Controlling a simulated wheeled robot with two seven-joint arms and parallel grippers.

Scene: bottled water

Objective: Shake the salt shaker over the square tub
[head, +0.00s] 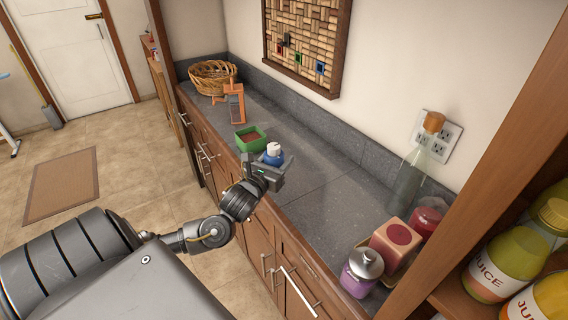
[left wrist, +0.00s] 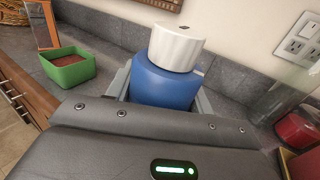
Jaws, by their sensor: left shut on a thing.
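The salt shaker has a blue body and a white ribbed cap; it shows in the head view (head: 273,155) and fills the middle of the left wrist view (left wrist: 165,82). My left gripper (head: 268,170) is shut on the shaker, with a finger on each side of its body. The shaker looks close to upright, cap up, near the counter's front edge. The square tub (head: 251,138) is green with brown contents and sits on the counter, behind and left of the shaker. In the left wrist view the tub (left wrist: 68,70) is at the left. My right gripper is not in view.
A wicker basket (head: 213,77) and an orange-framed grater-like object (head: 235,105) stand beyond the tub. A clear bottle (head: 410,180), a purple jar (head: 361,272) and a pink box (head: 395,243) stand at the right end. The counter's middle (head: 330,190) is clear.

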